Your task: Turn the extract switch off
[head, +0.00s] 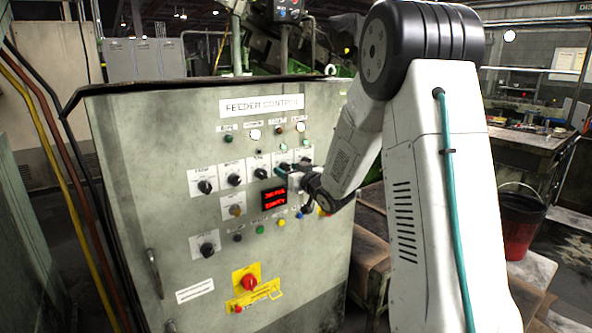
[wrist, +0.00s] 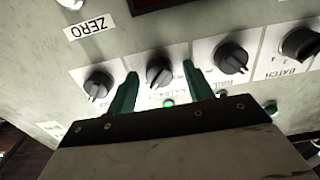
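The extract switch is a black rotary knob (wrist: 160,72) on a white plate; a partly hidden label beside it appears to read EXTRACT. In the wrist view it sits between the two green fingers of my gripper (wrist: 160,70). The fingers are apart, one on each side of the knob, with visible gaps; I cannot tell whether either touches it. In the head view my gripper (head: 303,182) is at the right part of the feeder control panel (head: 215,130), and covers part of the knob row there.
Similar knobs flank it in the wrist view, one to the left (wrist: 98,85) and one to the right (wrist: 231,58). A green lamp (wrist: 168,103) is close by. A red display (head: 275,198), coloured buttons and a red switch on yellow (head: 248,282) are lower on the panel.

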